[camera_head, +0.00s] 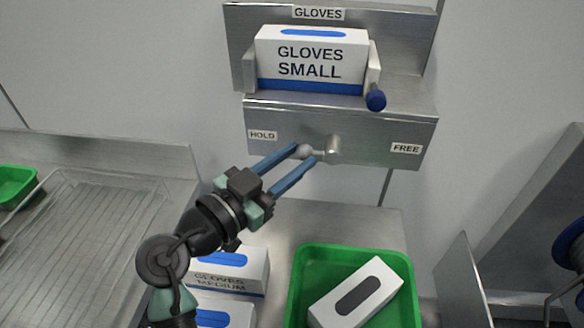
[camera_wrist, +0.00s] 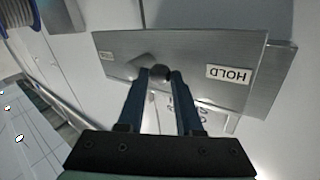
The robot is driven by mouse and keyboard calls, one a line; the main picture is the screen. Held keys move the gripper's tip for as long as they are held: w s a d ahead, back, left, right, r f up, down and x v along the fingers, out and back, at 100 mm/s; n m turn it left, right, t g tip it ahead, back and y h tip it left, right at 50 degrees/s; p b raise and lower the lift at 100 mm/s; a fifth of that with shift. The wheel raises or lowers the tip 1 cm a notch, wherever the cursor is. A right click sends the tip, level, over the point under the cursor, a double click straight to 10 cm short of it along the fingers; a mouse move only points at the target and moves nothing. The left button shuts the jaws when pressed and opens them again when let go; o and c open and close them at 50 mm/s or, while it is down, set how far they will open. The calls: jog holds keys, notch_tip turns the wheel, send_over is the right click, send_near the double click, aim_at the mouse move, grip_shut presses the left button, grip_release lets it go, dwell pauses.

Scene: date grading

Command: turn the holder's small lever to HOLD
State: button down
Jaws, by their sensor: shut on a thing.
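The metal holder (camera_head: 232,60) is on the wall and carries a "GLOVES SMALL" box (camera_head: 310,62). On its front panel, a HOLD label (camera_head: 262,134) is at the left and a FREE label (camera_head: 406,148) at the right. The small grey lever (camera_head: 334,148) is between them, its arm pointing left, toward the HOLD side, about level. My gripper (camera_head: 308,155) comes from the lower left, its blue fingers shut on the lever's round end. In the wrist view, the dark knob (camera_wrist: 160,72) is between the fingertips, and HOLD (camera_wrist: 230,74) reads upside down.
A blue-ended knob (camera_head: 376,99) juts out at the holder's right. Below stand a green crate (camera_head: 296,275) with a white box (camera_head: 362,296) in it, and "GLOVES MEDIUM" boxes (camera_head: 232,274). A wire rack (camera_head: 90,230) is at the left. The wall around the panel is clear.

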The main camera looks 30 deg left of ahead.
jog(key=shift+w+d+r, duration=0.1)
jog(key=shift+d+r, duration=0.05)
jog(key=shift+d, duration=0.05)
jog(key=c, duration=1)
grip_release()
jog(key=o, duration=0.5)
jog(key=shift+w, duration=0.15)
jog(key=shift+c, duration=0.2)
jog(key=shift+a, duration=0.1)
jog(key=shift+s+a+f+b, duration=0.15)
jog(key=shift+s+f+b, duration=0.15)
jog(key=shift+s, duration=0.35)
jog(key=s+a+b, duration=0.2)
jog(key=s, duration=0.9)
jog(key=shift+s+b, duration=0.3)
jog(key=shift+s, duration=0.05)
jog(key=shift+w+r, duration=0.1)
jog(key=shift+r, duration=0.05)
